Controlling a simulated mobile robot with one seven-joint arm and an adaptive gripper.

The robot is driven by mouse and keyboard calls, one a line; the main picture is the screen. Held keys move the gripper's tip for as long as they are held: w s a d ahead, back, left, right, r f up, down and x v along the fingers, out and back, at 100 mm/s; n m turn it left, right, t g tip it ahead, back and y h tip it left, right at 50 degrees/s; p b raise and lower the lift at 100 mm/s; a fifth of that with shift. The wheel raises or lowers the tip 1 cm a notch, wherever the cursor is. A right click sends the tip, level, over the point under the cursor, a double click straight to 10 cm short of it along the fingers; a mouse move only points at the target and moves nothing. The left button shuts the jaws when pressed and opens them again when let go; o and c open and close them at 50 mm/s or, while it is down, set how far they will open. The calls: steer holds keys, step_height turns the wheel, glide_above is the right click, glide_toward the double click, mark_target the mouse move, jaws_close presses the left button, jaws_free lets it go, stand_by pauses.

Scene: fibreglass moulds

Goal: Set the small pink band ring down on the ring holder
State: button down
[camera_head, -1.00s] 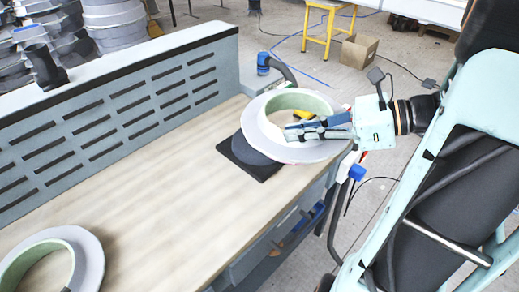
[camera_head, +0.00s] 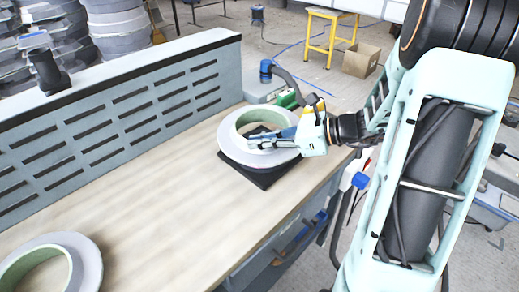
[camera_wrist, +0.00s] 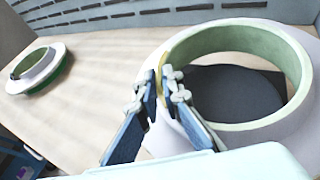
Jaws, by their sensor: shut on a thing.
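A pale flanged ring (camera_head: 229,140) with a raised collar, green inside, is at the far right end of the workbench. It looks faintly pinkish-white in the wrist view (camera_wrist: 166,138). My gripper (camera_head: 262,140) is shut on the near collar wall, one finger on each side, as the wrist view (camera_wrist: 161,82) shows; a yellow patch marks the rim there. The holder, a black square plate (camera_head: 262,180) with a dark round disc, lies directly under the ring. The disc (camera_wrist: 232,92) shows through the ring's hole. I cannot tell whether the ring touches it.
A second pale ring with green inside (camera_head: 87,255) lies on the bench (camera_head: 170,200) at lower left. A slotted blue-grey panel (camera_head: 110,110) runs along the back edge. A blue-capped hose (camera_head: 266,68) stands behind the holder. The bench between the rings is clear.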

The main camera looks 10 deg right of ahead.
step_height(320, 180, down, 2)
steer(key=shift+f, duration=0.25)
steer(key=c, duration=2.1)
jaws_free()
steer(key=shift+d, duration=0.1)
steer(key=v, duration=1.2)
